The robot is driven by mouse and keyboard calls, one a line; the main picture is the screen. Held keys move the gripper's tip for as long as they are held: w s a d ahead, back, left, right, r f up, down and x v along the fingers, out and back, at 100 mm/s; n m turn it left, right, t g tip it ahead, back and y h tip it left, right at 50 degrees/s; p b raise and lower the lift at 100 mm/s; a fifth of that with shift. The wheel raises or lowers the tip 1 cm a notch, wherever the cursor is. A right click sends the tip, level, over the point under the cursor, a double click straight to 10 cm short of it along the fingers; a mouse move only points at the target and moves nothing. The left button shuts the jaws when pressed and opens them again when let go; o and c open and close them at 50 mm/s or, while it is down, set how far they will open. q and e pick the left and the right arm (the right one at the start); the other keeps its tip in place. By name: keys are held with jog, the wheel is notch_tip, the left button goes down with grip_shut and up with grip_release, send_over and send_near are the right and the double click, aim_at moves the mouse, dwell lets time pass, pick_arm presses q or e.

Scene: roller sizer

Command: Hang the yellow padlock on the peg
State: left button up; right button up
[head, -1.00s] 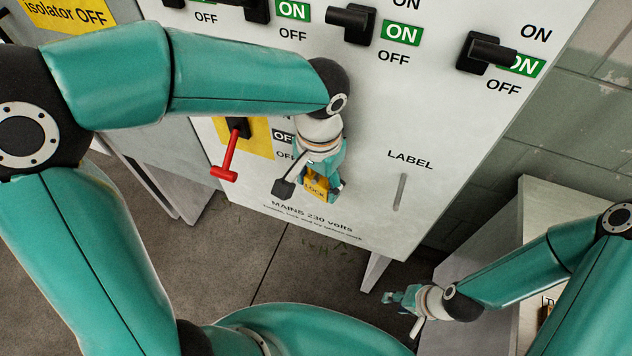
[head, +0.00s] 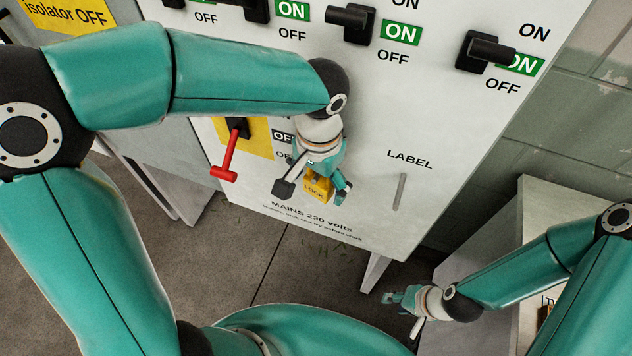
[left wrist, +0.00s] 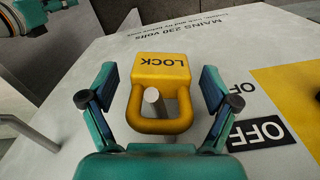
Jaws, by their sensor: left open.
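The yellow padlock (head: 317,189), marked LOCK, is on the panel front. In the left wrist view the padlock (left wrist: 160,68) has the grey peg (left wrist: 152,97) showing inside its shackle loop, so the shackle is around the peg. My left gripper (left wrist: 158,85) is open, one finger on each side of the padlock, with visible gaps to both. In the head view my left gripper (head: 320,180) partly covers the padlock, and the peg is hidden there. My right gripper (head: 396,297) is low at the right, away from the panel; its jaws are too small to read.
A red-handled switch (head: 228,160) on a yellow plate is left of the padlock. Black ON/OFF switches (head: 350,22) line the panel top. A thin grey rod (head: 402,192) sits below LABEL. A pale cabinet (head: 545,195) stands at the right.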

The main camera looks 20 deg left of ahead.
pick_arm(q)
jog(key=shift+w, duration=0.25)
